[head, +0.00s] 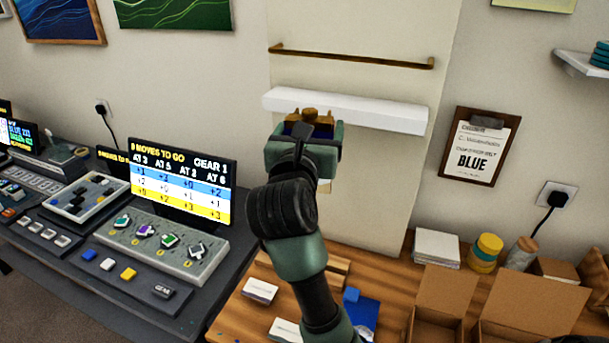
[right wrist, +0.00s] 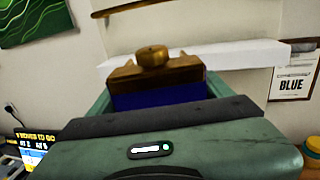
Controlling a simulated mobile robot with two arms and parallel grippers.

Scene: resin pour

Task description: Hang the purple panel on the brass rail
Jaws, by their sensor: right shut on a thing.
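The brass rail (head: 350,57) runs across the cream wall panel above a white ledge; part of it shows at the top of the right wrist view (right wrist: 125,8). My right gripper (head: 303,143) is shut on the purple panel (right wrist: 160,97), which looks deep blue-violet with a brown top edge and a round brass knob. The held panel is below the rail, in front of the white ledge, and apart from the rail. Most of it is hidden behind my gripper in both views. My left gripper is not in view.
The white ledge (head: 350,111) juts from the wall below the rail. A wooden table (head: 385,270) below carries open cardboard boxes (head: 440,297), a blue piece (head: 362,312) and jars. A control desk with a lit screen (head: 182,178) stands left. The wall around the rail is clear.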

